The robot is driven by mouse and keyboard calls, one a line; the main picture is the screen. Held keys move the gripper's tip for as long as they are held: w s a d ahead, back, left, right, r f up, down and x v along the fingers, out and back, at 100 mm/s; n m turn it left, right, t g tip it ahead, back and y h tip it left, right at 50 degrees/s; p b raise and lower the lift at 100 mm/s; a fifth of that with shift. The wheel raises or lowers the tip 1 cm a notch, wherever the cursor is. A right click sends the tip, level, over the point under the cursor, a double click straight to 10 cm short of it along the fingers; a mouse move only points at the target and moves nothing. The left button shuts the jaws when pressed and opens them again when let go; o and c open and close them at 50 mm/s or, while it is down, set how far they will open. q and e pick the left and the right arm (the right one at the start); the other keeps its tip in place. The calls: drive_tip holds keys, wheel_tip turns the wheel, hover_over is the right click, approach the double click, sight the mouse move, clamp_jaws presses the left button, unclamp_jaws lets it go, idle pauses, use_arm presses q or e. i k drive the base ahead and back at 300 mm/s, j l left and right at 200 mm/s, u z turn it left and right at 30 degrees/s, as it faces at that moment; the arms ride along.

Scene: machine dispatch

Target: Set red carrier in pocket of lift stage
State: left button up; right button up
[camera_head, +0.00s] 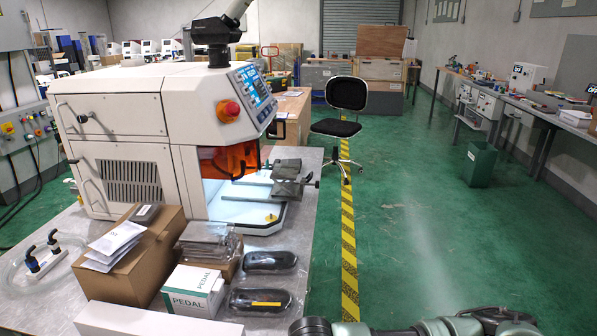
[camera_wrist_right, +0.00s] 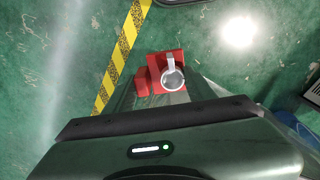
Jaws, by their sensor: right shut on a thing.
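The red carrier (camera_wrist_right: 155,71) shows in the right wrist view, with a round clear or metallic part and a pale bar (camera_wrist_right: 171,65) on it. My right gripper (camera_wrist_right: 158,88) is shut on the carrier and holds it above the green floor; the finger contact is partly hidden. In the head view, part of my right arm shows at the bottom right edge, and the carrier is not visible. The lift stage cannot be made out for certain; a lit white surface (camera_head: 238,208) lies at the machine's open front. My left gripper is in neither view.
The white machine (camera_head: 125,100) with an orange shield (camera_head: 222,162) stands on a grey table (camera_head: 305,200). Cardboard boxes (camera_head: 140,265), a PEDAL box (camera_head: 195,290) and black pouches (camera_head: 262,300) crowd the table front. A chair (camera_head: 340,128) stands behind. Open green floor lies right.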

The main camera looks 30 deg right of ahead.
sight(289, 170)
drive_tip(key=l+u, duration=0.15)
drive_tip(key=l, duration=0.35)
drive_tip(key=l+u, duration=0.15)
drive_tip(key=l, duration=0.3)
drive_tip(key=k+l+u, duration=0.15)
drive_tip(key=l, duration=0.3)
drive_tip(key=l+u, duration=0.15)
drive_tip(key=l, duration=0.35)
drive_tip(key=k+j, duration=0.05)
